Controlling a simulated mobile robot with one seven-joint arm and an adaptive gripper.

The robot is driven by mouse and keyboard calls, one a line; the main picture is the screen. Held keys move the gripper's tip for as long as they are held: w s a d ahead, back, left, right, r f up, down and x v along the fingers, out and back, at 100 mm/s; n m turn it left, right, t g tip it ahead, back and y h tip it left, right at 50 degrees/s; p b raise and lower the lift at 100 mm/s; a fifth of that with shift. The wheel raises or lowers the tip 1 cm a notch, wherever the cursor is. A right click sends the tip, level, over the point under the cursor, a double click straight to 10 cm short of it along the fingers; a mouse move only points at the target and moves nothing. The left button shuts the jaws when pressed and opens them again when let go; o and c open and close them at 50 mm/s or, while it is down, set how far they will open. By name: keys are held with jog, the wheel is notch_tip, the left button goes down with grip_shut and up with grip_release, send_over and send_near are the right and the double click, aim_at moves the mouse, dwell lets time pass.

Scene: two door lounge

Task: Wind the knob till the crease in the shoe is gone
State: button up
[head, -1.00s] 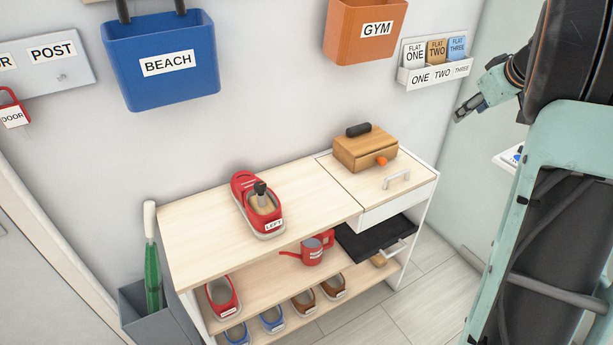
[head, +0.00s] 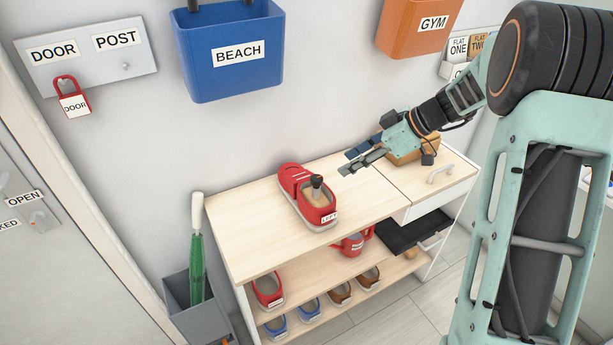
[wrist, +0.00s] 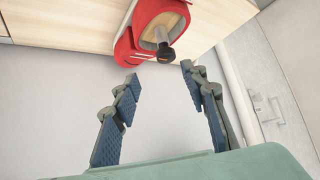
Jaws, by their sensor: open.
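A red shoe (head: 302,190) with a "LEFT" tag stands on the pale wooden top of the shoe bench (head: 250,225). A dark knob (head: 317,181) on a short post sticks up from the tan insert in the shoe's opening. In the wrist view the knob (wrist: 165,53) and the red shoe (wrist: 150,20) lie beyond the fingertips. My gripper (head: 352,160) is open and empty, to the right of the knob and apart from it. Its two fingers (wrist: 160,78) are spread in the wrist view. I cannot make out a crease in the shoe.
A wooden box (head: 405,150) stands on the bench behind my gripper. Blue "BEACH" (head: 230,70) and orange "GYM" (head: 415,30) bins hang above. A red watering can (head: 352,244) and several shoes sit on the lower shelves. A grey umbrella stand (head: 195,300) is at left.

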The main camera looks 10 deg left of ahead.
aim_at(317, 178)
jog(key=x, duration=0.4)
jog(key=p+x, duration=0.1)
jog(key=x, duration=0.6)
jog(key=shift+s+a+p, duration=0.3)
jog(key=shift+s+a, duration=0.05)
jog(key=shift+a, duration=0.25)
grip_shut()
